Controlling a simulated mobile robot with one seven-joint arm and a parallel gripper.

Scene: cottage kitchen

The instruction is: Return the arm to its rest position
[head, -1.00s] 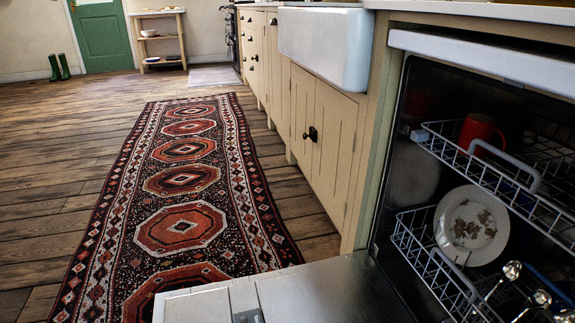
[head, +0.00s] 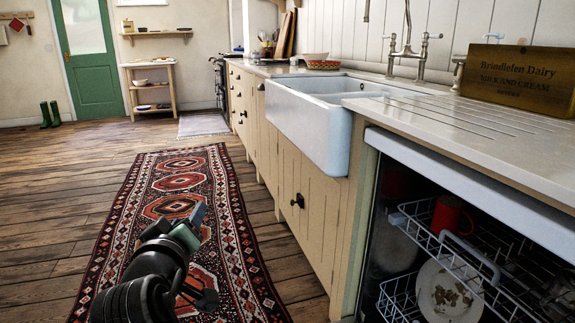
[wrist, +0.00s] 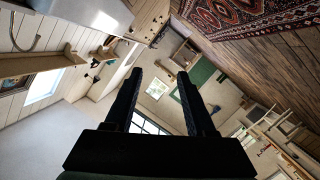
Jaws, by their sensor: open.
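My gripper (head: 192,225) shows low in the head view, over the patterned runner rug. It stands apart from the counter and the dishwasher. In the wrist view my gripper (wrist: 158,85) has its two dark fingers spread, with nothing between them. The room appears turned over in that view, with the rug (wrist: 235,15) at the top.
An open dishwasher (head: 460,160) at the right holds a red mug (head: 452,216) and a soiled plate (head: 448,293). The white sink (head: 310,120) juts from the counter. A wooden crate (head: 520,80) sits on the counter. The floor (head: 60,200) at the left is clear.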

